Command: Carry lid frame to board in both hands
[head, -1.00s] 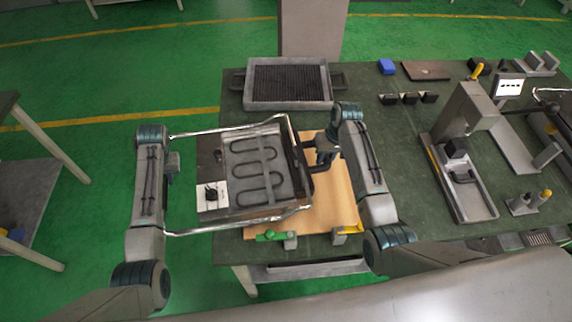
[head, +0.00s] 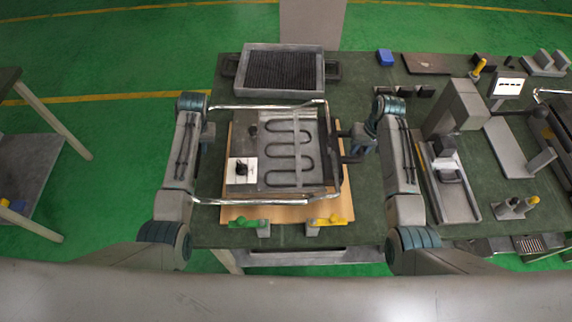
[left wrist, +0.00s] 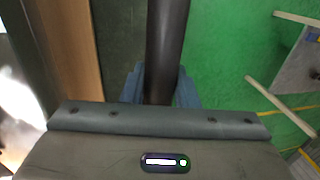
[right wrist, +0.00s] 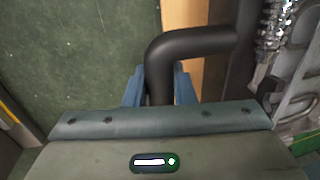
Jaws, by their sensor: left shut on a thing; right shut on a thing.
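The lid frame (head: 268,201) is a shiny metal tube frame with dark side bars, seen in the head view over the wooden board (head: 285,214). A grey plate with a looped heating element (head: 290,150) shows inside the frame. My left gripper (head: 207,134) is shut on the frame's dark left bar (left wrist: 167,40). My right gripper (head: 354,145) is shut on a bent black handle (right wrist: 190,44) on the right side. The frame hides most of the board; its front strip and edges show. I cannot tell how high the frame is above it.
Green clamp (head: 249,223) and yellow clamp (head: 326,222) sit at the board's front edge. A grey tray with a dark ribbed inside (head: 282,70) stands behind. A grey press-like fixture (head: 455,120) stands to the right.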

